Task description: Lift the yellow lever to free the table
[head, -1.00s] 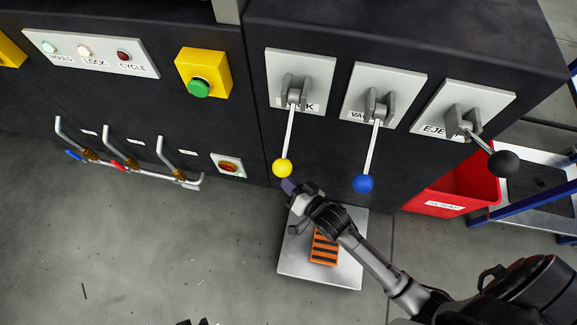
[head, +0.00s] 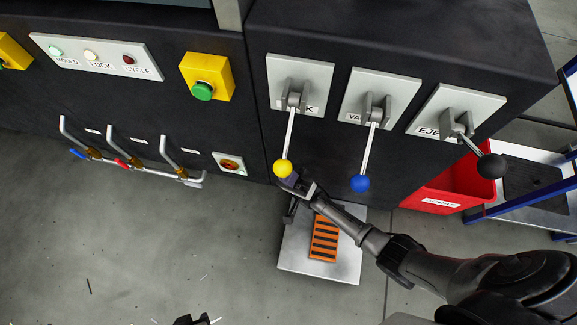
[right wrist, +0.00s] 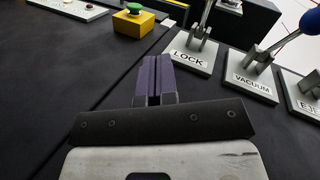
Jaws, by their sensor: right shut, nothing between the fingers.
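The yellow lever is a grey rod with a yellow ball knob (head: 283,168). It hangs down from the plate marked LOCK (head: 320,80) on the dark cabinet. My right gripper (head: 289,183) is just below the yellow knob, close to it; I cannot tell if they touch. In the right wrist view its purple fingers (right wrist: 153,80) are together with nothing between them. That view shows the LOCK plate (right wrist: 188,55) and part of its lever, but not the yellow knob. A dark tip at the bottom edge of the head view may be my left gripper (head: 196,321); its jaws are unclear.
A blue-knobbed lever (head: 360,183) hangs close to the right, and a black-knobbed one (head: 491,167) beyond it. A plate with an orange grate (head: 323,238) lies on the floor below. A red bin (head: 445,190) stands right. The floor at left is open.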

